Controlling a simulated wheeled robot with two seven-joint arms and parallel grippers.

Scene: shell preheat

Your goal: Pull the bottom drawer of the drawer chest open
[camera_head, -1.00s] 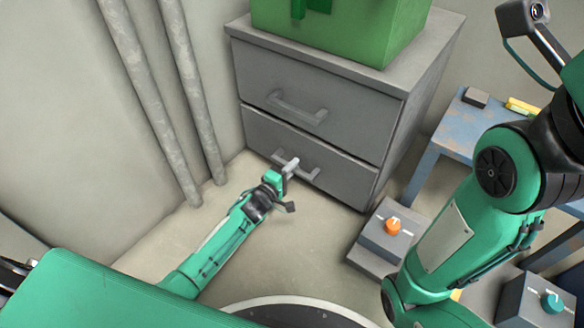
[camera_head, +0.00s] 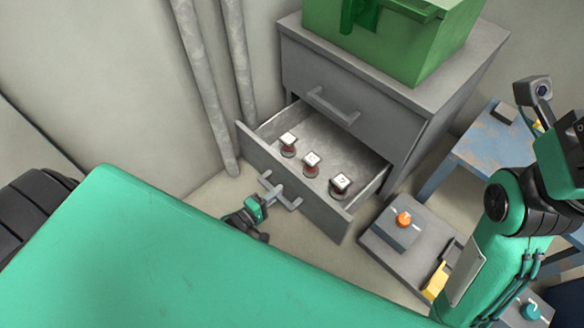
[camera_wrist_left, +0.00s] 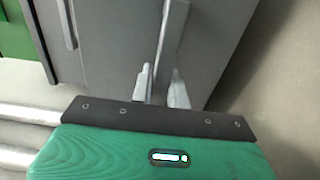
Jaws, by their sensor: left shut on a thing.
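The grey drawer chest (camera_head: 410,105) stands against the wall. Its bottom drawer (camera_head: 300,195) is pulled well out, and its top drawer (camera_head: 335,105) is shut. My left gripper (camera_head: 268,190) is shut on the bottom drawer's handle (camera_head: 284,197) at the drawer's front. In the left wrist view the two fingers of my left gripper (camera_wrist_left: 160,88) sit on either side of the handle bar (camera_wrist_left: 172,40). My right arm stands at the right; its gripper is out of view.
Inside the open drawer are several small items with white tops and reddish bases, such as one item (camera_head: 341,183). A green box (camera_head: 385,40) sits on the chest. A grey panel with an orange knob (camera_head: 403,219) and a blue table (camera_head: 480,150) are at the right. Pipes run along the left wall.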

